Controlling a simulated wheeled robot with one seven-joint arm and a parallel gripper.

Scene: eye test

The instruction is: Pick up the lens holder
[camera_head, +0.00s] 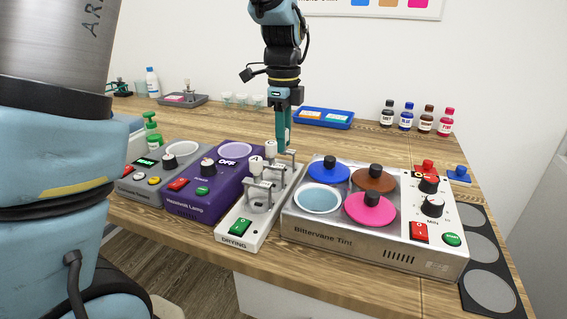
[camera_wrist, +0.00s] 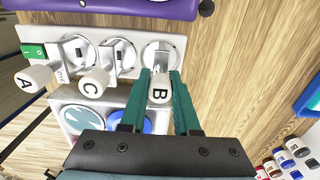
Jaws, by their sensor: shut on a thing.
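My gripper (camera_wrist: 160,78) is shut on the white knob of lens holder B (camera_wrist: 158,91), with one green finger on each side of it. In the head view my gripper (camera_head: 283,142) points down over the far end of the white drying station (camera_head: 230,236); the fingers mostly hide holder B there. Holder B is at the station's end position; I cannot tell whether it is lifted. Lens holders C (camera_wrist: 95,82) and A (camera_wrist: 35,79) stand beside it in a row on the same station.
The purple Hesstink Lamp box (camera_head: 178,201) is left of the station. The Bittervane Tint box (camera_head: 300,231), with coloured lids, is close on its right. A blue tray (camera_head: 347,123) and several small bottles (camera_head: 406,116) stand behind. Bare wood lies beyond the station.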

